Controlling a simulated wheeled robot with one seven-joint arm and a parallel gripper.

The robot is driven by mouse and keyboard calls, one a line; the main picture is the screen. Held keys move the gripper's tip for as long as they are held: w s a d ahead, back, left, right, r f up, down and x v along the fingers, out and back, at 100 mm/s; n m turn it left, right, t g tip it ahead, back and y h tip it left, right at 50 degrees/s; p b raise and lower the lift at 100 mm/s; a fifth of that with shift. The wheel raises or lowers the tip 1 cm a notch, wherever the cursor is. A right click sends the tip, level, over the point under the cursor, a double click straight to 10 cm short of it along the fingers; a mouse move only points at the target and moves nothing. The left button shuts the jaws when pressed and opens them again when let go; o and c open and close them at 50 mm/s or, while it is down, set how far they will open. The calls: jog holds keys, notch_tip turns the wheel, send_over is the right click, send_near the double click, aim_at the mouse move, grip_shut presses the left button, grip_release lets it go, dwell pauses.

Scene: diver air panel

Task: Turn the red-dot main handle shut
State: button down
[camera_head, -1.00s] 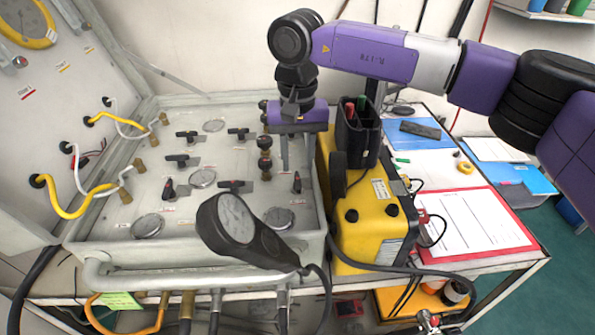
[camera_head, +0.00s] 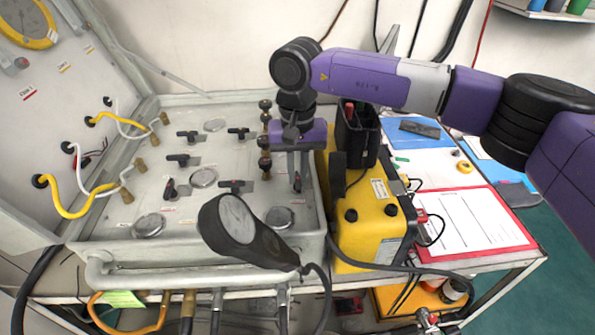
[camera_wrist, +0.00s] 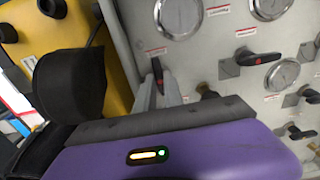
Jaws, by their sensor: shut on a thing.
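My gripper (camera_head: 298,180) points down over the right edge of the grey valve panel (camera_head: 217,222). It is shut on a small black handle with a red dot (camera_wrist: 158,72), between its two pale fingers. In the head view the fingers hide most of that handle. In the wrist view the handle lies roughly in line with the fingers, its far end showing past the tips. Another black handle with a red dot (camera_wrist: 258,58) lies crosswise beside it, between two round gauges. Label text is too small to read.
A yellow case (camera_head: 375,235) with a black holder (camera_head: 357,140) stands close to the right of my gripper. Brown-knobbed fittings (camera_head: 265,160) stand just left of the gripper.

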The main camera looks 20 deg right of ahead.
jog(key=shift+m+b, duration=0.3)
jog(key=shift+m, duration=0.1)
jog(key=m+b, duration=0.1)
jog(key=m, duration=0.2)
jog(key=m+b, duration=0.2)
jog(key=m, duration=0.3)
jog(key=shift+w, duration=0.1)
jog(key=m+b, duration=0.1)
jog(key=m, duration=0.4)
jog(key=shift+w+r+m+b, duration=0.1)
jog(key=shift+m+b, duration=0.3)
jog(key=shift+m, duration=1.6)
jog(key=c, duration=1.5)
grip_release()
jog(key=shift+o, duration=0.2)
